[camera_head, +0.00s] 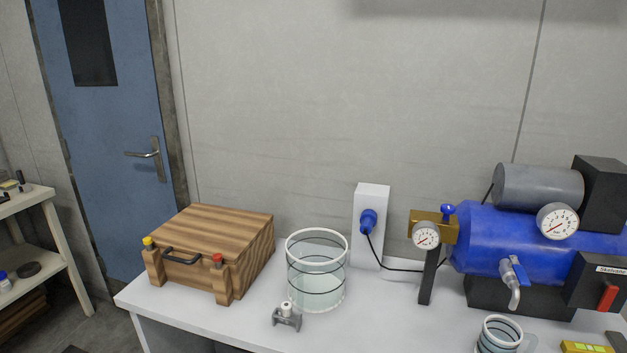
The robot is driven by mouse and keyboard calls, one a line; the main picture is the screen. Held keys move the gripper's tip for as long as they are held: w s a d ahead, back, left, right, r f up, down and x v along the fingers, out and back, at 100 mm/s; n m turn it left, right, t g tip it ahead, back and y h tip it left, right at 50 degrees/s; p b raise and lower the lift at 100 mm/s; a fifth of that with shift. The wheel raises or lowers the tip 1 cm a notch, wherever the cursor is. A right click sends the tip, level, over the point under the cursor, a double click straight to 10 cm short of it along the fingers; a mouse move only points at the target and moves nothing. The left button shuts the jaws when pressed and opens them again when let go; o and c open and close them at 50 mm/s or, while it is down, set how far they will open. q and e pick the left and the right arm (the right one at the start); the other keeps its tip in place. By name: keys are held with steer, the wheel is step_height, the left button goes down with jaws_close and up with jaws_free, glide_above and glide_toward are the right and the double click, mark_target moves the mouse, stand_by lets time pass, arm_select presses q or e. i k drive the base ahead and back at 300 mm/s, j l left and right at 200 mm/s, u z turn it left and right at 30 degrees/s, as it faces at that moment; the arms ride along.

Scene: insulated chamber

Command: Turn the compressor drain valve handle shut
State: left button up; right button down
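The blue compressor (480,240) stands at the right end of the white table. Its drain valve is low on the front of the tank, with a silver spout (514,296) bending downward. I cannot tell from this view whether the valve is open or shut. A banded glass cup (498,335) stands on the table below and in front of the spout. Neither of my grippers is in view.
A wooden box (213,245), a banded glass jar (316,270) and a small grey fitting (287,318) stand on the table (390,315). A white socket post (371,200) holds a blue plug. A gauge (426,235) on a post stands left of the tank.

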mark_target(522, 276)
steer(key=z, duration=1.25)
